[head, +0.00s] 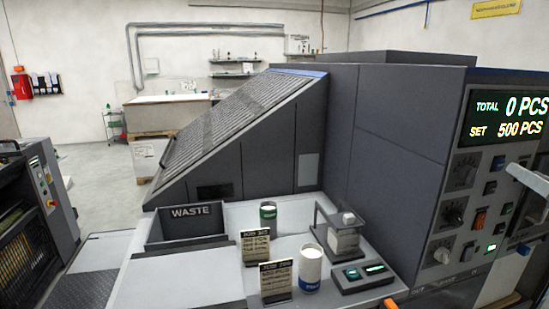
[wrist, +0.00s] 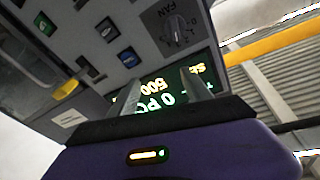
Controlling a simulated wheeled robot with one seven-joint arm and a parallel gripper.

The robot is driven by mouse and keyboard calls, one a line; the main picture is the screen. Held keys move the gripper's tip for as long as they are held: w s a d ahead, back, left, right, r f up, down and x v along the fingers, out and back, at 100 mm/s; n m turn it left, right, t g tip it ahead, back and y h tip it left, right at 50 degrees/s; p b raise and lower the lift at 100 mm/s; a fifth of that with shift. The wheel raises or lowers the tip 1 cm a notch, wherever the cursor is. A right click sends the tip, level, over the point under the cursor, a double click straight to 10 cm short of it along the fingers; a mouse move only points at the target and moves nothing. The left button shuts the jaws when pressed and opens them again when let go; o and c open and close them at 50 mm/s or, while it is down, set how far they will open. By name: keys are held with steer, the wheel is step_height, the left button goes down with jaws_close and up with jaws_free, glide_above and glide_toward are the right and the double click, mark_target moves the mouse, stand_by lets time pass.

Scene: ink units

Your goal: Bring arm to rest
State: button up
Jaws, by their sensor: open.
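My gripper (wrist: 160,88) shows in the wrist view with its two grey fingers apart and nothing between them. Its fingers lie in front of the lit counter display (wrist: 152,92), which appears upside down there. In the head view the display (head: 509,118) reads TOTAL 0 PCS and SET 500 PCS. I cannot clearly make out my gripper in the head view. The control panel (head: 470,215) below the display carries knobs and buttons.
A shelf holds a WASTE bin (head: 190,222), a green-labelled cup (head: 268,214), a blue-labelled cup (head: 310,268), two job cards (head: 256,247) (head: 276,281) and a small device (head: 350,270). A big grey machine (head: 400,130) stands behind. Open floor (head: 100,190) lies at left.

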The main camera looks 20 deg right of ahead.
steer(key=s+a+f+m+g+h, duration=0.1)
steer(key=a+f+m+g+h, duration=0.25)
steer(key=f+h, duration=0.45)
steer(key=s+a+f+n+t+y, duration=0.2)
steer(key=s+a+f+y, duration=0.1)
steer(key=a+f, duration=1)
steer(key=s+a+f+n+y, duration=0.3)
steer(key=s+a, duration=0.3)
steer(key=a, duration=0.4)
steer(key=s+a+f+n+g+y, duration=0.1)
steer(key=s+a+f+n+y, duration=0.1)
steer(key=s+a, duration=0.4)
steer(key=s+a+f+n+g+y, duration=0.1)
steer(key=s+a+f+n+y, duration=0.2)
steer(key=a, duration=1.1)
steer(key=s+f+y, duration=0.1)
steer(key=s+y, duration=0.2)
steer(key=s, duration=0.1)
steer(key=shift+a+f+n, duration=0.15)
steer(key=shift+a+n, duration=0.1)
steer(key=shift+n, duration=0.1)
